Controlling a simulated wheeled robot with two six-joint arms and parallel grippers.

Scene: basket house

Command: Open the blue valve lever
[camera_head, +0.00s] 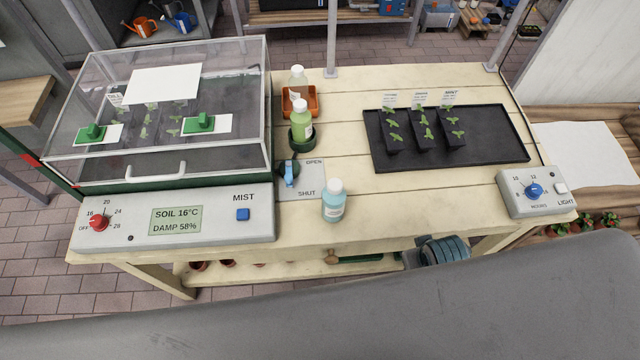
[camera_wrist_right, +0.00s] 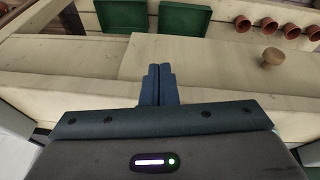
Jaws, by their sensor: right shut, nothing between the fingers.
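The blue valve lever (camera_head: 289,176) sits on a dark round valve at the left of a grey plate (camera_head: 313,180) marked OPEN at the top and SHUT at the bottom. The lever stands roughly upright in the picture, its lower end towards the bench front, left of the SHUT word. My right gripper (camera_wrist_right: 159,70) shows only in the right wrist view. Its fingers are shut with nothing between them, in front of pale wooden boards. The lever does not show in that view. My left gripper is in neither view.
A green bottle (camera_head: 301,122) stands behind the valve. The clear propagator (camera_head: 157,165) and MIST panel (camera_head: 172,222) lie left. A black seedling tray (camera_head: 500,150) lies right. The wrist view shows several terracotta pots (camera_wrist_right: 268,26).

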